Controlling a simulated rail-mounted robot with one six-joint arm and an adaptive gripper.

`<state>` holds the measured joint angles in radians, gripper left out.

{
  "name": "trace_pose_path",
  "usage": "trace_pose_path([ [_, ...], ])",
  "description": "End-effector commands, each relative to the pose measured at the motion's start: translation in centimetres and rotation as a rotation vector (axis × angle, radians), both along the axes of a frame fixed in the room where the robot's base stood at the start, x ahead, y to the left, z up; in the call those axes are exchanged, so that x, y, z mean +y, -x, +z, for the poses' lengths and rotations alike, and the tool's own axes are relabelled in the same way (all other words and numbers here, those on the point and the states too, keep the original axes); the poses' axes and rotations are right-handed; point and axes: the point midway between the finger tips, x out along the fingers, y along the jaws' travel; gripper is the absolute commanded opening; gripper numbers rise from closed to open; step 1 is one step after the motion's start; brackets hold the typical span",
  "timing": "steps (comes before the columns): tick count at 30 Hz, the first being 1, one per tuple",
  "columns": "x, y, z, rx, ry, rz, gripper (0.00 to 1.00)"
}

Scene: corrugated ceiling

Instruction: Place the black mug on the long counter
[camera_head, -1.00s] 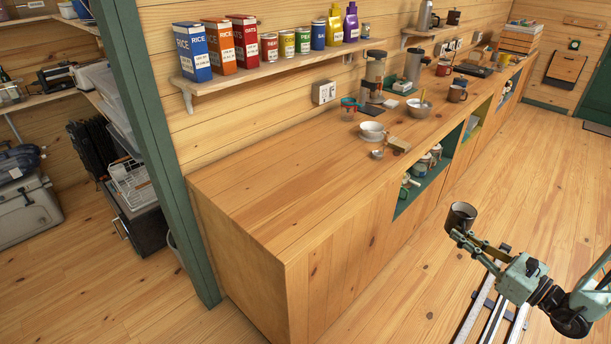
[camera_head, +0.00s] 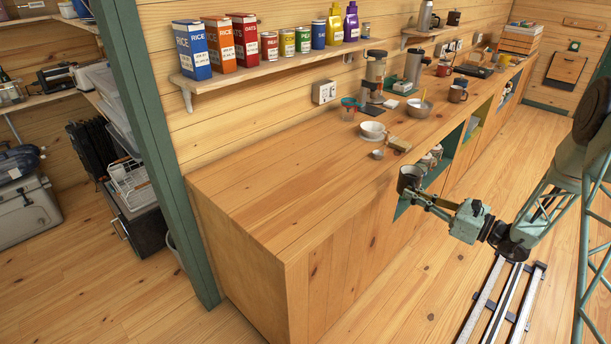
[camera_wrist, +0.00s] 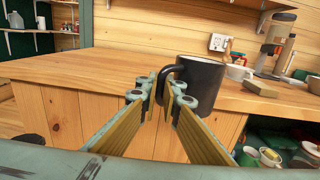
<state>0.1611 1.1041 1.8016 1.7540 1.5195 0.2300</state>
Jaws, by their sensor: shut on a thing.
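The black mug (camera_head: 409,176) is upright in my gripper (camera_head: 428,200), at the front edge of the long counter (camera_head: 290,190) as seen in the head view. In the wrist view the mug (camera_wrist: 198,88) stands just beyond the fingertips, and my gripper (camera_wrist: 167,92) is shut on its handle, which points left. The mug's lower part is partly hidden by the right finger. In the wrist view the counter top (camera_wrist: 105,67) lies behind the mug, at about its height.
The left part of the counter top is bare. Open green shelves (camera_head: 436,170) with jars are below. A wall shelf (camera_head: 270,68) holds boxes and cans.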

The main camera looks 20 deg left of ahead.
Motion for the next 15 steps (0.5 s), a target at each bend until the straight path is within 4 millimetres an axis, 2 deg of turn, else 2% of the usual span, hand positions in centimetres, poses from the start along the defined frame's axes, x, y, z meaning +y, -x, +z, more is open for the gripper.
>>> trace_pose_path([
  [15, 10.0, -3.2, 3.1, -0.006, -0.004, 0.103, 0.00],
])
